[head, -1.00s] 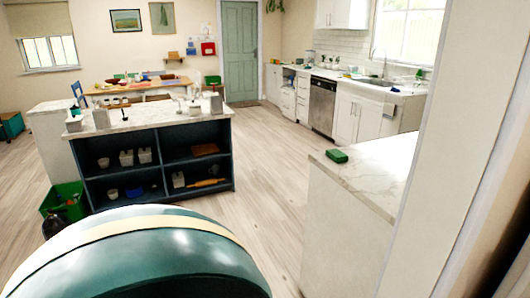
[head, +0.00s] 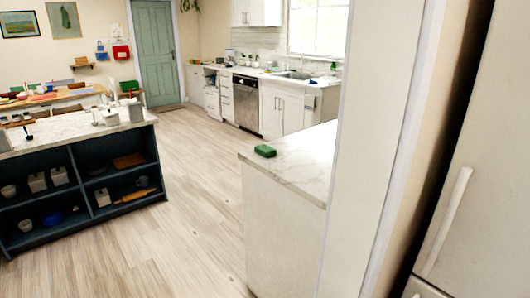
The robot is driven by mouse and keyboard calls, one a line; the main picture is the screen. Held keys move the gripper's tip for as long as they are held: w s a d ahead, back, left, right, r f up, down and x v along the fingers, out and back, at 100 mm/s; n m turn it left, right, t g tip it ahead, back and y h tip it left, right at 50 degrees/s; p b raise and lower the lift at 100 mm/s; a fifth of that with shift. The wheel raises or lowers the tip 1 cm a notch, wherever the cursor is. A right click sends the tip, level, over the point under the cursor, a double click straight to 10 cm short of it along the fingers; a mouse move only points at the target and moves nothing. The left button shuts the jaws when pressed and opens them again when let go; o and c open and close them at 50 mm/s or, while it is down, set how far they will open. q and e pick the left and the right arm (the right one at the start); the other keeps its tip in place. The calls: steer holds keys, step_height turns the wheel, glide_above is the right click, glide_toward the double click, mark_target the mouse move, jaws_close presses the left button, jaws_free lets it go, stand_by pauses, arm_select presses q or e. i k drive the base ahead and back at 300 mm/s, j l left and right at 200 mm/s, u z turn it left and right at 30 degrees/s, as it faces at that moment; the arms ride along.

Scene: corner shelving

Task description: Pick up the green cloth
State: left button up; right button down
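A tall pale wall panel (head: 375,150) and a fridge-like door with a handle (head: 446,222) close off the right. A dark shelf island (head: 85,185) stands at the left. Wooden floor (head: 185,230) between island and counter is clear.

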mark_target(267, 151)
steer(key=z, duration=3.55)
steer(key=u, duration=3.55)
steer(key=i+j+u, duration=0.5)
steer(key=i+l, duration=0.05)
steer(key=i, duration=0.05)
